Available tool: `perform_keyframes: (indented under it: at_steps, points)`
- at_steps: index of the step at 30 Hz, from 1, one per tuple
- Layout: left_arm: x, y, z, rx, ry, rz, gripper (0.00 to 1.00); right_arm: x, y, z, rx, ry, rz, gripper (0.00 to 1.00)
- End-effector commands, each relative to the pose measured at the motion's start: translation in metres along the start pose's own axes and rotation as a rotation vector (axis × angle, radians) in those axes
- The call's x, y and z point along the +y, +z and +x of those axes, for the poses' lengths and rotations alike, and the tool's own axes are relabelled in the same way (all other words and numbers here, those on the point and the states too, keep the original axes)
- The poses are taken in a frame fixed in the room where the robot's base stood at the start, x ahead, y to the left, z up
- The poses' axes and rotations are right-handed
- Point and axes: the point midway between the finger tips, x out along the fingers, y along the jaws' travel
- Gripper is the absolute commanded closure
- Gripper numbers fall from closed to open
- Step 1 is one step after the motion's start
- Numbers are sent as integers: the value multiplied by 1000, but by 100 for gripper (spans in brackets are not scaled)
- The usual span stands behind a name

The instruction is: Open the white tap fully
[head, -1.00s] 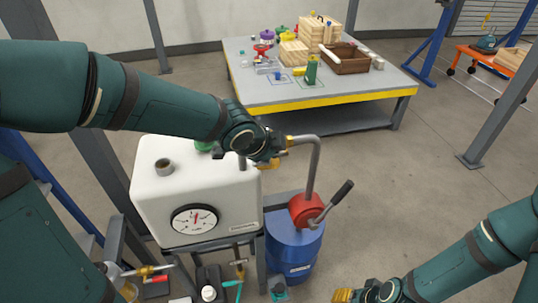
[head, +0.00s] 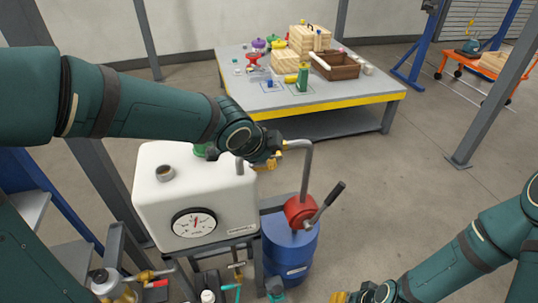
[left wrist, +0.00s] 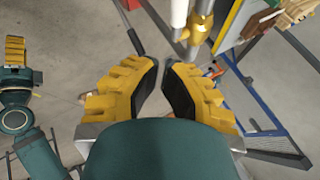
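I cannot make out a white tap for certain. A small white round part (head: 207,296) shows at the bottom edge of the head view, too small to identify. Near it are brass valves with a red lever (head: 156,283) and a teal lever (head: 232,286). My left gripper (head: 268,164) hangs above the right edge of the white tank (head: 160,212), close to the end of a bent grey pipe (head: 305,170). In the left wrist view its yellow fingers (left wrist: 162,68) have a narrow empty gap. My right gripper (head: 338,298) is cut off at the bottom edge.
The pipe rises from a red pump (head: 299,211) with a black-gripped lever on a blue drum (head: 290,252). A round gauge (head: 194,223) is on the tank front. A worktable (head: 340,98) with boxes and bottles stands behind.

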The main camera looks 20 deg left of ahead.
Motion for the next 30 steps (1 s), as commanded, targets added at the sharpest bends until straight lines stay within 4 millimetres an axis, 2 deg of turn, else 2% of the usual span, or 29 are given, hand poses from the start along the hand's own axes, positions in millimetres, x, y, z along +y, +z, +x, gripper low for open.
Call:
perform_keyframes:
  at_steps: [1, 6, 12, 18, 30]
  points:
    - [-1, 3, -16, -1, -4, -3, 100, -4, -4, -9, 8, 0, 1, 53]
    - [5, 12, -48, 0, -3, -2, 100, -9, -10, -22, 22, 2, 6, 53]
    - [11, 20, -70, 0, -2, -1, 100, -11, -15, -30, 32, 3, 9, 53]
    - [13, 23, -76, 0, 0, 1, 100, -12, -16, -31, 36, 3, 10, 53]
    - [13, 23, -75, 0, 0, 0, 100, -12, -16, -31, 35, 3, 10, 53]
